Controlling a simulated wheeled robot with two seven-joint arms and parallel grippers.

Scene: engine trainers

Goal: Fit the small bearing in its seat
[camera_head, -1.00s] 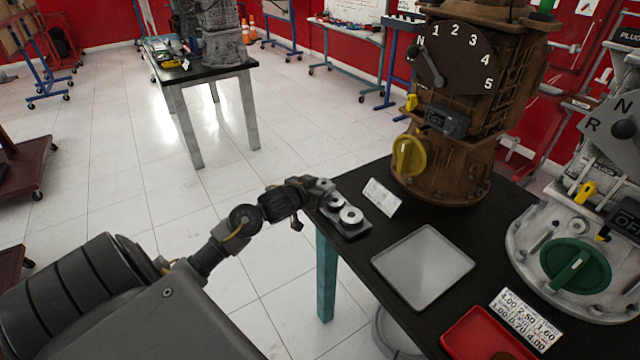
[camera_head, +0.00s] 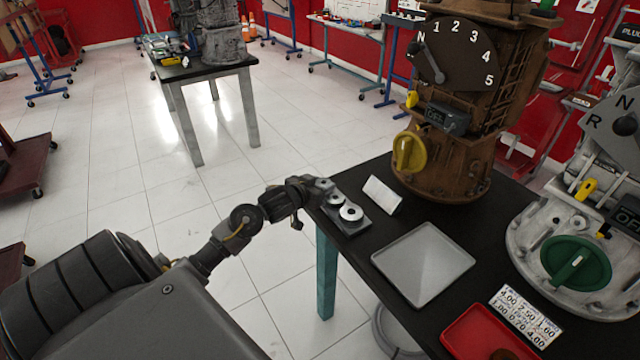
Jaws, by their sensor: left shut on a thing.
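A grey bearing block (camera_head: 346,229) sits at the left corner of the black table. A silver ring-shaped bearing (camera_head: 351,213) with a dark centre is on it. A second, smaller-looking silver ring (camera_head: 335,200) is at the block's far end, right at my left gripper's tips; I take it for the small bearing. My left gripper (camera_head: 324,188) reaches in from the left and is shut on this small bearing. The fingertips are tiny and partly hidden, and I cannot tell whether the bearing is down in its seat. My right gripper is not in view.
A white card (camera_head: 381,195) stands just right of the block. A grey tray (camera_head: 423,264), a red tray (camera_head: 487,335) and a number card (camera_head: 525,316) lie nearer. A brown engine trainer (camera_head: 450,110) and a white one (camera_head: 570,255) stand on the table (camera_head: 480,220).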

